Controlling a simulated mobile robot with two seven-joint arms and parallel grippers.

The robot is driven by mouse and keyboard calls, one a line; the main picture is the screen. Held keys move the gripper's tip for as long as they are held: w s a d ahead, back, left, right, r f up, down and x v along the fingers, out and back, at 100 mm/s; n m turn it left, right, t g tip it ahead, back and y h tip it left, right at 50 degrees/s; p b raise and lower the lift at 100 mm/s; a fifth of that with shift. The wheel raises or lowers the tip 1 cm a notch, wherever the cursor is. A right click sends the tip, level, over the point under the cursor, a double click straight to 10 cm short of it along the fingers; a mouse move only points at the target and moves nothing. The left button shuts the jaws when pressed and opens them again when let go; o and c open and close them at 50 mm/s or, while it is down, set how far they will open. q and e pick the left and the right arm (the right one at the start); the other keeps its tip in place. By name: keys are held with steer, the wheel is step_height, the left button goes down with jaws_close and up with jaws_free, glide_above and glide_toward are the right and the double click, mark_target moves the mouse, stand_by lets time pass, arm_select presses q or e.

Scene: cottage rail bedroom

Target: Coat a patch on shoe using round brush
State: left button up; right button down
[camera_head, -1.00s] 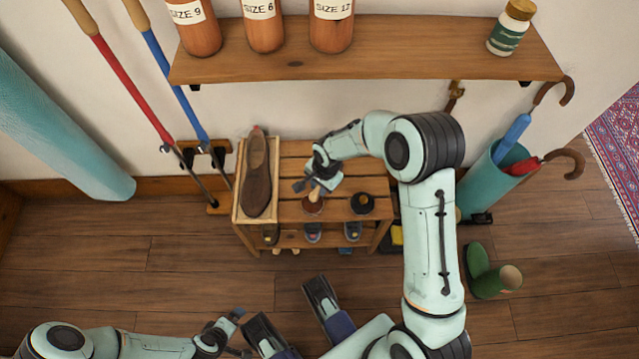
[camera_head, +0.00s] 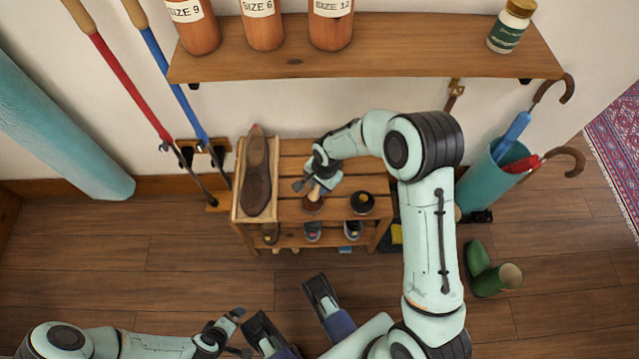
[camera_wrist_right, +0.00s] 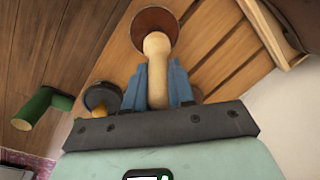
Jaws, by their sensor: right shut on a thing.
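The brown shoe (camera_head: 257,175) lies on a light wooden tray (camera_head: 236,205) at the left end of the slatted rack's top. My right gripper (camera_head: 314,187) is over the middle of the rack, to the right of the shoe and apart from it. It is shut on the pale wooden handle of the round brush (camera_wrist_right: 157,70), whose round brown end (camera_wrist_right: 155,25) points away from the gripper. I cannot tell whether that end touches anything. A dark round piece with a tan knob (camera_head: 362,203) stands to the right. My left gripper (camera_head: 243,332) is low at left, its fingers apart and empty.
The slatted rack (camera_head: 290,148) holds small shoes on its lower shelf. A wall shelf (camera_head: 380,55) with bottles hangs above. Long-handled tools (camera_head: 130,85) lean at left.

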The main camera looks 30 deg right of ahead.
steer(key=shift+f, duration=0.45)
stand_by(1.1)
steer(key=shift+r+p, duration=2.3)
steer(key=shift+r, duration=1.3)
